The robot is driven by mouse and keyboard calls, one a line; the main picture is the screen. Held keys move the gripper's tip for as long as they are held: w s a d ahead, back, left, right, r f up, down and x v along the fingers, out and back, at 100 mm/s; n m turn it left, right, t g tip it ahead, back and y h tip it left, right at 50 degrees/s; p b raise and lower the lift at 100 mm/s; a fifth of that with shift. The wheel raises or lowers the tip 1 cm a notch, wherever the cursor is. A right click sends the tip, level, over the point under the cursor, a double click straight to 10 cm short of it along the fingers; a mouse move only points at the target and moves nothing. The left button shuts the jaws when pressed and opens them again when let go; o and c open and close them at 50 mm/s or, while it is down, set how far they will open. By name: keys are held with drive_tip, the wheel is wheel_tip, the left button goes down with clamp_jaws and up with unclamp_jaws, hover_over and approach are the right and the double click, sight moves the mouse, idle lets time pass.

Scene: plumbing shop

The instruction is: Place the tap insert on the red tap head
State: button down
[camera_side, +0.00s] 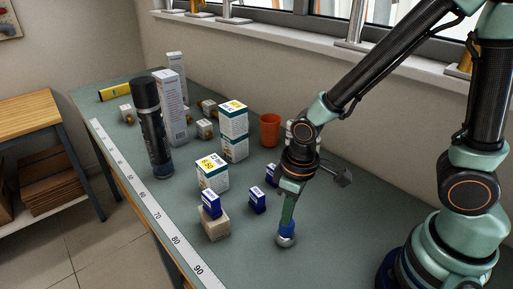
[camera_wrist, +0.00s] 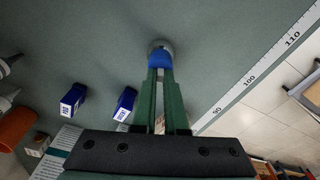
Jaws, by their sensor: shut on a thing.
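My gripper (camera_side: 287,212) points down near the front of the bench, its narrow green fingers shut on a small blue piece (camera_side: 287,229). A silver rounded part (camera_side: 286,241) sits directly below the blue piece, at or just above the bench top; I cannot tell whether the two are one part. In the wrist view my gripper (camera_wrist: 160,78) has its fingertips close together at the blue piece (camera_wrist: 160,60), with the grey round part (camera_wrist: 160,45) beyond it. I cannot make out a red tap head. An orange-red cup (camera_side: 269,130) stands farther back.
A blue box (camera_side: 257,199) stands left of my gripper, another (camera_side: 271,174) behind it. A third blue box (camera_side: 211,204) sits on a beige block (camera_side: 214,223). White cartons (camera_side: 212,173) and a black spray can (camera_side: 152,128) stand farther left. A measuring strip (camera_side: 157,215) edges the bench.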

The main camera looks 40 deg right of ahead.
sight(291, 223)
drive_tip(key=shift+f, duration=0.15)
drive_tip(key=c, duration=1)
unclamp_jaws()
drive_tip(key=shift+o, duration=0.2)
wheel_tip(291, 223, up, 12)
drive_tip(key=d+r+m+t, duration=0.4)
drive_tip(key=d+r, duration=0.2)
drive_tip(key=d, duration=0.4)
drive_tip(key=shift+w+r+t, duration=0.2)
drive_tip(key=shift+t, duration=0.1)
